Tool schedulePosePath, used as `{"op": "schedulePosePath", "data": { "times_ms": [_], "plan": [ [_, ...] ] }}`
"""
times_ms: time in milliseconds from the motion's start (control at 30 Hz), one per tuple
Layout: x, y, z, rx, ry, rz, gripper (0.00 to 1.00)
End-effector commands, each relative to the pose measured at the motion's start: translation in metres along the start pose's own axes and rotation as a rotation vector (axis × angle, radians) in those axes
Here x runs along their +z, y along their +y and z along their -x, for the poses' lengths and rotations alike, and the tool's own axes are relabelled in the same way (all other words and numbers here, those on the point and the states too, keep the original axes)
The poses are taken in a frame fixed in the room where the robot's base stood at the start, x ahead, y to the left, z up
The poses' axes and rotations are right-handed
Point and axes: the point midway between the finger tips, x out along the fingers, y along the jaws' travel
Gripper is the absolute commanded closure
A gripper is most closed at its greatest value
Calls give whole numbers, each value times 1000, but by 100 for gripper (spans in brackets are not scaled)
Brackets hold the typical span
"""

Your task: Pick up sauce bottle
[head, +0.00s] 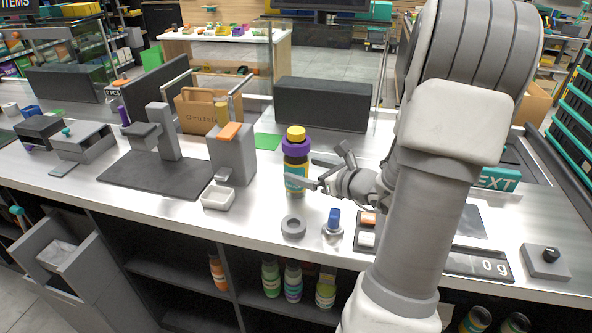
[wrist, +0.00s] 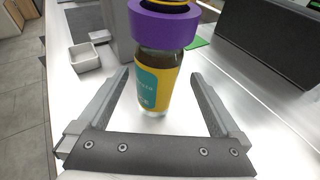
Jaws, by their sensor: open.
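The sauce bottle (head: 296,170) stands upright on the metal counter in the head view. It has a yellow cap, a purple collar and a dark body with a yellow and teal label. My gripper (head: 312,172) is just to its right, at about the height of its label. In the wrist view the bottle (wrist: 156,82) stands between and slightly beyond the open fingers of my gripper (wrist: 158,80), with a gap on each side. The very top of the bottle is cut off in the wrist view.
A grey dispenser (head: 232,155) and a small white tray (head: 218,197) stand left of the bottle. A grey ring (head: 293,226) and a blue-topped item (head: 333,222) lie in front. A dark box (head: 322,104) stands behind. A scale display (head: 478,264) is at right.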

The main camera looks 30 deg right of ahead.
Motion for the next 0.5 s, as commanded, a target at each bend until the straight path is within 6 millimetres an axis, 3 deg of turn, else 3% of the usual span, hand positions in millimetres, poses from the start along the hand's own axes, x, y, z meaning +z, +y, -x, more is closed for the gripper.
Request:
{"op": "schedulePosePath", "data": {
  "times_ms": [267,500],
  "plan": [
    [-2,1,-24,2,1,1,0],
    [-9,3,-58,2,0,0,0]
  ]
}}
